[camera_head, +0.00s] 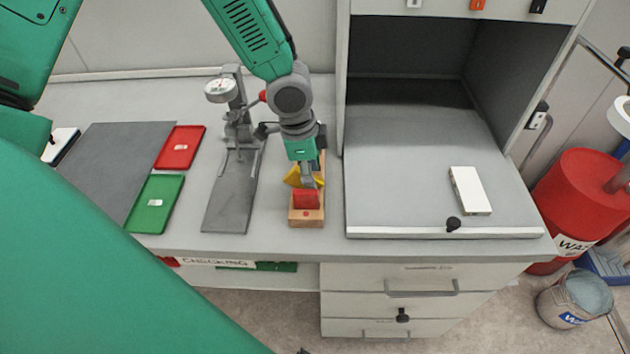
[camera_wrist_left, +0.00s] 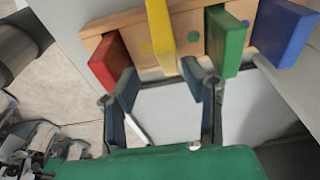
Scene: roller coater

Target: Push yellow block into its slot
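The yellow block (camera_head: 293,177) sits at the wooden block holder (camera_head: 306,216), looking tilted in the head view and partly hidden by my left gripper. In the left wrist view the yellow block (camera_wrist_left: 160,35) stands out from the holder (camera_wrist_left: 128,22) between the red block (camera_wrist_left: 108,60) and the green block (camera_wrist_left: 226,42). A blue block (camera_wrist_left: 285,32) is at the right end. The red block (camera_head: 306,199) is nearest the front in the head view. My left gripper (camera_wrist_left: 160,76) is open, its fingers apart on either side of the yellow block's outer end. My right gripper is not in view.
A dial gauge stand (camera_head: 232,180) is left of the holder. Red (camera_head: 180,140) and green (camera_head: 150,216) trays and a dark mat (camera_head: 105,165) lie farther left. A cabinet (camera_head: 345,120) with a white box (camera_head: 470,190) stands right of the holder.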

